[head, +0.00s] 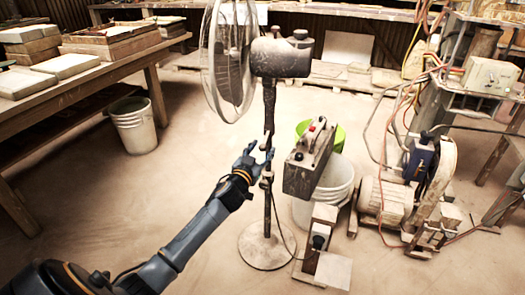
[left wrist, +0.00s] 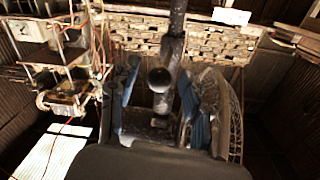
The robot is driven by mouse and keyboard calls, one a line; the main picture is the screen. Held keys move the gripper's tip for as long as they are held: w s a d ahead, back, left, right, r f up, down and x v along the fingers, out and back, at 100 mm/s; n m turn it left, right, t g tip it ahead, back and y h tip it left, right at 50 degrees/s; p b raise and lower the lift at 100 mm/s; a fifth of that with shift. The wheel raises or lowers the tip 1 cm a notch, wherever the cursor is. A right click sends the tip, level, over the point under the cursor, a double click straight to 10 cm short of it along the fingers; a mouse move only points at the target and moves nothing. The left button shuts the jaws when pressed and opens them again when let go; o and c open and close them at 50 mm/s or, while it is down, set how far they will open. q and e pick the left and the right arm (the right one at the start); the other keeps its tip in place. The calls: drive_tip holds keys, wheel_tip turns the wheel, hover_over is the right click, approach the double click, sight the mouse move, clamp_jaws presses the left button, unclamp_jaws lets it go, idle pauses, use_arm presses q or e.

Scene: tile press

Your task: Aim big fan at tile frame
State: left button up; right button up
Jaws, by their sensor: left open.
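The big fan stands on the floor in the middle of the head view, with a round wire cage (head: 228,62), a dark motor housing (head: 282,57), a thin pole (head: 268,110) and a round base (head: 267,249). Its cage faces left, toward the bench side. My left gripper (head: 262,158) is open at the pole, below the motor housing. In the left wrist view the pole (left wrist: 176,45) and a round knob (left wrist: 160,79) show between the spread fingers of my left gripper (left wrist: 160,95). Contact cannot be told. I cannot surely pick out the tile frame.
A wooden bench (head: 90,88) with stacked tiles (head: 65,65) stands at the left, a white bucket (head: 134,127) beside it. A grey box with a red switch (head: 308,160) and another white bucket (head: 335,190) stand right of the pole. Cabled machinery fills the right. Floor at front left is clear.

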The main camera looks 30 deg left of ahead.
use_arm(q)
drive_tip(key=shift+w+a, duration=0.1)
drive_tip(key=shift+w, duration=0.4)
use_arm(e)
drive_tip(key=shift+s+r, duration=0.15)
drive_tip(key=shift+r, duration=0.2)
use_arm(q)
clamp_jaws()
use_arm(e)
drive_tip(key=shift+f, duration=0.1)
